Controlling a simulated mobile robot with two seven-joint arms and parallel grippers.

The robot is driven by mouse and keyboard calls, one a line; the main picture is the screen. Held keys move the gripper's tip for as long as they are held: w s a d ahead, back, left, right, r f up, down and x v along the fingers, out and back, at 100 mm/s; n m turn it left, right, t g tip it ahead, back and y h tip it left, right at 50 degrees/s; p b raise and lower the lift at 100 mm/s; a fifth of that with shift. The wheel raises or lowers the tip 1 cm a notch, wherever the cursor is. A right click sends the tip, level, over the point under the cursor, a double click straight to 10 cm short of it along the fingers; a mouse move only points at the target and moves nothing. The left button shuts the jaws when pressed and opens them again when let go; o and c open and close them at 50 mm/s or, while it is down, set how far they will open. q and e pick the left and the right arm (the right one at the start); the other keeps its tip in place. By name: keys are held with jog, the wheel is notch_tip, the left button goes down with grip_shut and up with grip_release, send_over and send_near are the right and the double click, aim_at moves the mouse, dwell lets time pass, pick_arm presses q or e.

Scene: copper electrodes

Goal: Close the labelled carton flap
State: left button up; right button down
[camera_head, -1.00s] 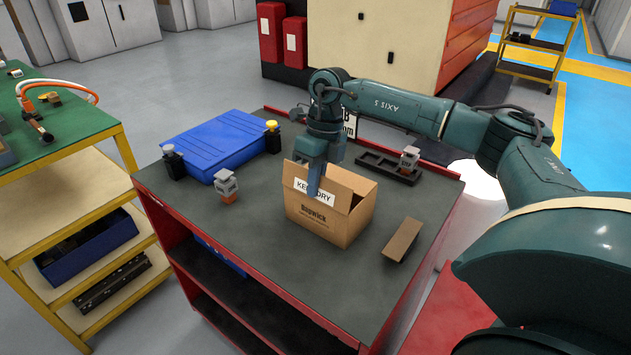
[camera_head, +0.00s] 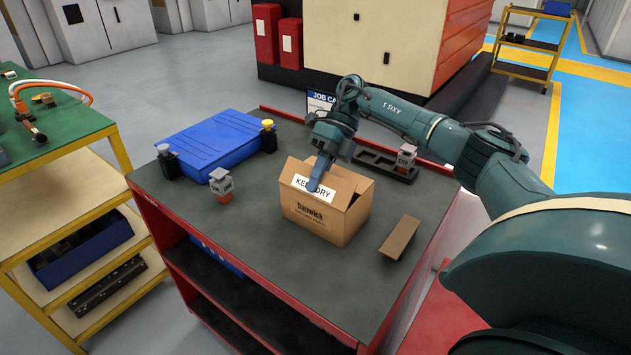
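The open brown carton (camera_head: 322,222) stands on the dark top of the red cart. Its labelled flap (camera_head: 300,184), with a white "KEEP DRY" label, is raised along the carton's front edge. My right gripper (camera_head: 316,184) reaches down from behind, its tapered fingers over the label and hiding its middle letters. I cannot tell whether the fingers touch the flap, or whether a gap lies between them. My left gripper is out of view.
A brown block (camera_head: 401,238) lies to the right. The cart's front left surface is clear.

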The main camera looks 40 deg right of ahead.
jog(key=shift+d+f+y, duration=0.1)
jog(key=shift+f+y, duration=0.05)
jog(key=shift+y, duration=0.25)
jog(key=c, duration=2.1)
grip_release()
jog(key=o, duration=0.5)
jog(key=shift+c, duration=0.2)
jog(key=shift+b, duration=0.3)
